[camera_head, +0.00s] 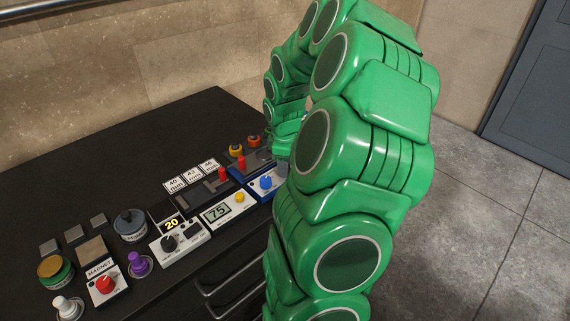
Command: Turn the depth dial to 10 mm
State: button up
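Several knobs stand on the dark bench, and I cannot read which is marked as the depth dial. A black knob (169,243) sits on a white box beside an amber display (172,224) that reads 20. A blue knob (266,182) sits on a blue-and-white unit close to my arm. A red knob (104,284) sits on a white box labelled MAGNET. My green arm arches over the right side of the bench and comes down near its back right part. My gripper's fingers are hidden behind the arm, so what they touch cannot be seen.
A grey display (216,211) reads 75, with a yellow button (239,197) beside it. White cards (191,175) reading 40, 43 and 46 mm stand behind. The bench's back left (120,150) is clear.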

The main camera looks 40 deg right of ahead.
jog(key=c, duration=0.6)
jog(key=shift+o, duration=0.2)
jog(key=shift+m, duration=0.5)
jog(key=m, duration=0.4)
jog(key=shift+m, duration=0.3)
jog(key=m, duration=0.6)
jog(key=shift+w+g, duration=0.1)
jog(key=shift+g, duration=0.2)
jog(key=o, duration=1)
jog(key=shift+o, duration=0.2)
